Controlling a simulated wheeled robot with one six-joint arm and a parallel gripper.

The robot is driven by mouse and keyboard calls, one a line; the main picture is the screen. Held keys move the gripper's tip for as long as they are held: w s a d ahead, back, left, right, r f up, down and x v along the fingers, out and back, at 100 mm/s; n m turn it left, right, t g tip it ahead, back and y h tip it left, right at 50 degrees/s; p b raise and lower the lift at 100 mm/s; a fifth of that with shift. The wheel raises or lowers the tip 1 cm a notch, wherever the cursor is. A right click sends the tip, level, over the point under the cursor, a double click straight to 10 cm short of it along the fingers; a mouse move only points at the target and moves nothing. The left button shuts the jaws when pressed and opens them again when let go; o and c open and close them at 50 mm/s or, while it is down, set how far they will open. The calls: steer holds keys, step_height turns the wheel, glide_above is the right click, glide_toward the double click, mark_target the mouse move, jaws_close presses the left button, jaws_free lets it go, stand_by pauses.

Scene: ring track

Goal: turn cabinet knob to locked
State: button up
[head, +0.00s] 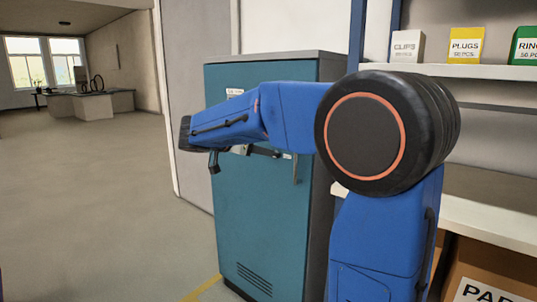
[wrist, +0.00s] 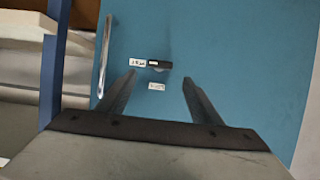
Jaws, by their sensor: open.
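The teal cabinet (head: 225,215) stands behind my arm in the head view; its door (wrist: 240,60) fills most of the wrist view. A small black knob (wrist: 160,64) sits on the door, its bar lying about level in the wrist view. A small white label (wrist: 137,63) is beside its left end and another label (wrist: 156,87) is below it; their print is too small to read. My gripper (wrist: 158,80) is open and empty, its fingers spread on either side below the knob, apart from it. In the head view my arm hides the knob.
A long metal door handle (wrist: 104,55) is left of the knob in the wrist view; in the head view the handle (head: 297,170) is right of my gripper. A shelf unit (head: 490,72) with small boxes stands right of the cabinet. Open floor (head: 90,200) lies left.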

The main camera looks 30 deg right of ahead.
steer(key=x, duration=0.6)
steer(key=shift+d, duration=0.25)
steer(key=shift+w+f, duration=0.1)
steer(key=c, duration=1.1)
